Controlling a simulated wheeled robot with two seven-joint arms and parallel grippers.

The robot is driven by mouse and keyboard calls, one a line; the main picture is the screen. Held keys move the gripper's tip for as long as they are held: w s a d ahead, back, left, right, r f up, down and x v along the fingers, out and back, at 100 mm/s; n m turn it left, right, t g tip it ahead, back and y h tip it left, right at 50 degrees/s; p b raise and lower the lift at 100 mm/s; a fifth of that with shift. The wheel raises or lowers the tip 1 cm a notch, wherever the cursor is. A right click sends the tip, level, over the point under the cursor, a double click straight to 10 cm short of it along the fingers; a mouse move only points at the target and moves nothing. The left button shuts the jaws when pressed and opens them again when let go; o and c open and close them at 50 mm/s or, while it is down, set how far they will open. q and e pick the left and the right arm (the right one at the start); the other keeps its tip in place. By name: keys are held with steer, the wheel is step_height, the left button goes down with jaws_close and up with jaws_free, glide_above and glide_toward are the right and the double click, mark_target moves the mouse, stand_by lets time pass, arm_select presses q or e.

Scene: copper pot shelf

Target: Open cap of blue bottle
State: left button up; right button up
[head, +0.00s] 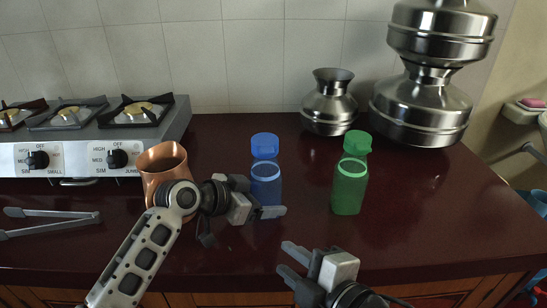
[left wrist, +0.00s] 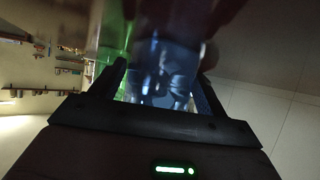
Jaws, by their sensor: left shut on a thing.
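The blue bottle (head: 266,188) stands upright on the dark red counter, with its blue cap (head: 265,144) on top. My left gripper (head: 262,207) reaches in from the left and is shut on the bottle's lower body. In the left wrist view the blue bottle (left wrist: 172,72) shows between the two fingers of my left gripper (left wrist: 163,85), dark and blurred. My right gripper (head: 291,262) is open and empty near the counter's front edge, below and right of the bottle, not touching it. The cap is clear of both grippers.
A green bottle (head: 349,187) stands right of the blue one. A copper pot (head: 160,165) is behind my left arm. A stove (head: 85,140) and tongs (head: 50,218) are at left. Steel pots (head: 328,105) stand at the back. The counter's right side is clear.

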mark_target(269, 154)
step_height(269, 154, up, 12)
steer(key=w+d+n+t, duration=0.2)
steer(key=d+n+t, duration=0.1)
steer(key=n+t, duration=0.1)
steer(key=x, duration=1.1)
steer(key=shift+w+a, duration=0.25)
steer(key=shift+a, duration=0.15)
jaws_close()
